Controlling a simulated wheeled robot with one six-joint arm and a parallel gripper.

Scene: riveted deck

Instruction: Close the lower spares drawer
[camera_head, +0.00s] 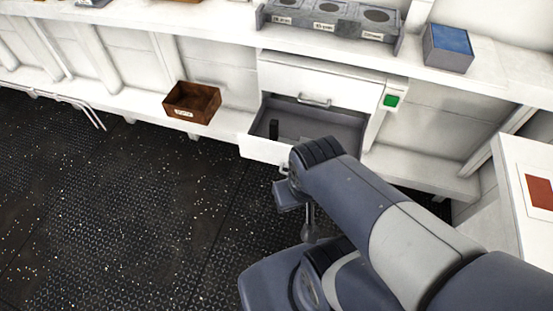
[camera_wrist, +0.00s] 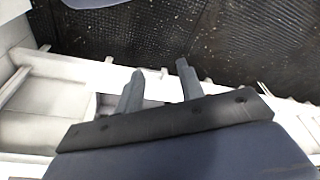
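The lower spares drawer (camera_head: 262,149) stands pulled out from the white cabinet in the head view. Its grey inside shows, with a small black object (camera_head: 273,129) standing in it. The upper drawer (camera_head: 318,82) above it is shut. My arm covers the right part of the lower drawer's front. In the wrist view my gripper (camera_wrist: 160,70) is open, with its two fingers apart and nothing seen held between them. A white edge (camera_wrist: 95,72) runs behind the fingers, probably the drawer front. I cannot tell whether the fingers touch it.
A brown box (camera_head: 192,103) sits on the low ledge left of the drawers. A grey holder with round openings (camera_head: 328,27) and a blue-topped box (camera_head: 448,48) stand on the counter. Dark floor (camera_head: 110,210) at left is clear.

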